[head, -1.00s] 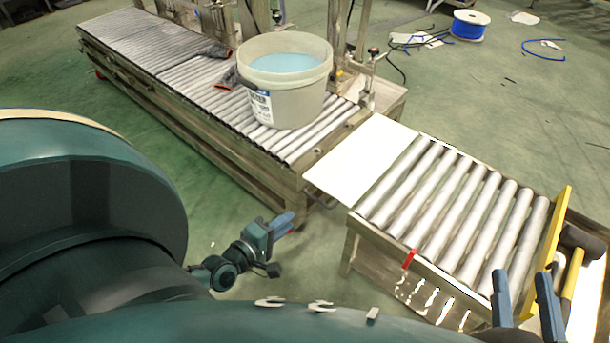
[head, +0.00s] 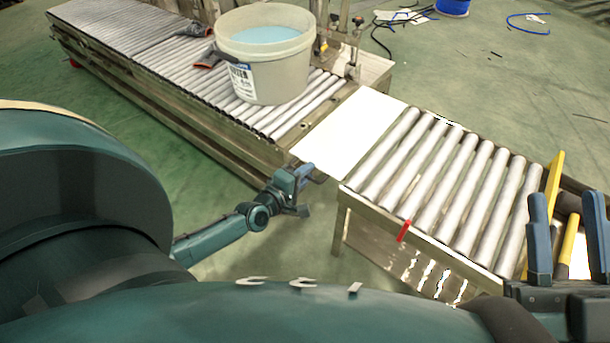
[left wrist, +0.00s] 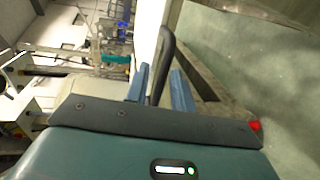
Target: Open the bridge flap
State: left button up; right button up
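The bridge flap is the white plate (head: 350,132) lying flat between the long roller conveyor and the short roller section. A dark bar handle (left wrist: 165,60) at its near edge shows in the left wrist view. My left gripper (head: 305,172) is at that edge. In the left wrist view, its two blue fingers (left wrist: 161,88) stand apart on either side of the bar, with gaps visible, so it is open around it. My right gripper (head: 566,235) is at the far right, fingers apart, with a yellow bar seen between them; contact there cannot be told.
A large white bucket (head: 265,62) of pale blue liquid stands on the long conveyor (head: 140,50). The short roller section (head: 440,185) has a red lever (head: 404,231) on its front and a yellow end stop (head: 553,200).

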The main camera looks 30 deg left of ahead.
pick_arm(q)
jog(key=shift+c, duration=0.4)
grip_shut()
